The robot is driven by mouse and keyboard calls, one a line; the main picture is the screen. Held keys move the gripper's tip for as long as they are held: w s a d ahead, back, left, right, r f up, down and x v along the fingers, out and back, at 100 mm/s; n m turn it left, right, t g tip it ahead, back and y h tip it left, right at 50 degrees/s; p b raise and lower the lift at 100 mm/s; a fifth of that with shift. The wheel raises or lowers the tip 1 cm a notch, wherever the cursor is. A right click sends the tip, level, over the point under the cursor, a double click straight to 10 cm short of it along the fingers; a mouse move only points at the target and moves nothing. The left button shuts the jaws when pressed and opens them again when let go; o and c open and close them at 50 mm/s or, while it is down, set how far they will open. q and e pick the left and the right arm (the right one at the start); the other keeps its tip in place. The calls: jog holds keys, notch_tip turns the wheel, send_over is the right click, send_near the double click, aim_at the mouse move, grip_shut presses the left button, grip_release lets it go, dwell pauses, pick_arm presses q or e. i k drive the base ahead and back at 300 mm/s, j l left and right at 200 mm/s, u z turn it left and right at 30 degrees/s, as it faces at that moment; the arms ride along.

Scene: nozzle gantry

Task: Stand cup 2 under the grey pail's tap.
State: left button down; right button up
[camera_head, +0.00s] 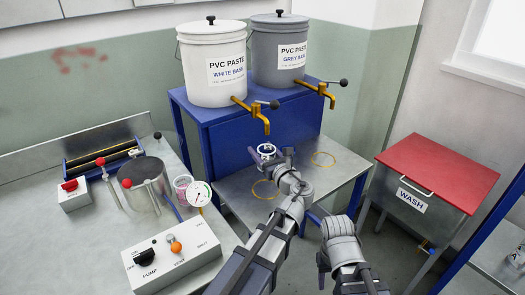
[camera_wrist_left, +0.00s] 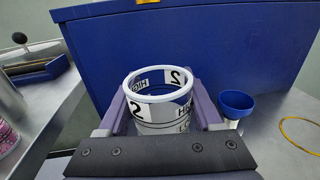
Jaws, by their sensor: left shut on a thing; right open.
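Cup 2 (camera_wrist_left: 160,112) is a white cup with black "2" marks and HIGH and LOW labels. My left gripper (camera_head: 268,156) is shut around it, with a finger on each side in the left wrist view. In the head view the white rim of cup 2 (camera_head: 266,147) shows in front of the blue stand; I cannot tell if its base touches the table. The grey pail (camera_head: 279,52) stands at right on the stand, its brass tap (camera_head: 323,90) above a yellow ring (camera_head: 323,159). My right gripper (camera_head: 322,272) is low in the head view, open, mostly hidden by its wrist.
The white pail (camera_head: 211,65) has its own tap (camera_head: 254,113) and a yellow ring (camera_head: 263,190) beneath. A small blue-rimmed cup (camera_wrist_left: 237,104) stands just right of cup 2. A red-lidded wash box (camera_head: 436,173) is at right; a pump box (camera_head: 172,258) is at left.

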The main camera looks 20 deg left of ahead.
aim_at(323, 160)
jog(key=k+l, duration=0.35)
jog(key=l, duration=0.15)
jog(key=i+l, duration=0.15)
jog(key=i, duration=0.4)
jog(key=i+l, duration=0.15)
jog(key=i, duration=0.4)
